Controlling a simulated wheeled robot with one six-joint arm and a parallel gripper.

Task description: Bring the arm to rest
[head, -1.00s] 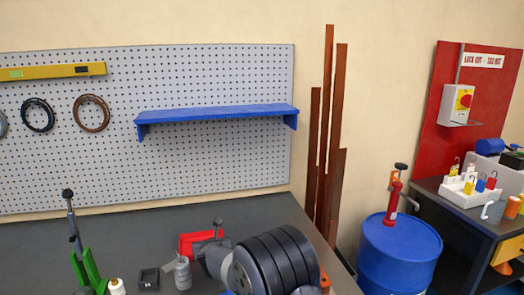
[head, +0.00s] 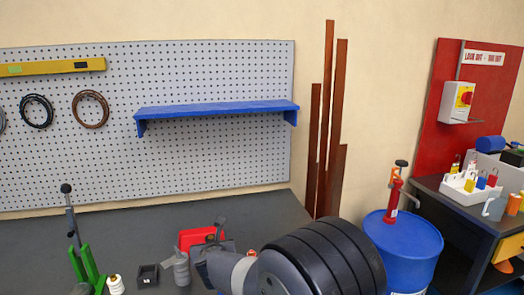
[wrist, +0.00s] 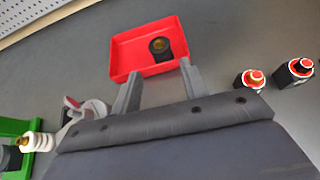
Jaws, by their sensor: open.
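My gripper (wrist: 160,70) is open, with its two fingers spread and nothing seen between them. Whether the fingers touch the tray I cannot tell. In the head view my gripper (head: 212,250) is over the bench, in front of the red tray (head: 188,239) and partly hiding it. My dark arm links cover the bench's right part.
The grey bench (head: 130,228) holds a green-based lever tool (head: 85,268), a white insulator (head: 115,286) and a black box (head: 147,276). Two red-and-black parts, one of them here (wrist: 295,70), lie right of the gripper. A blue drum (head: 402,245) stands right of the bench.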

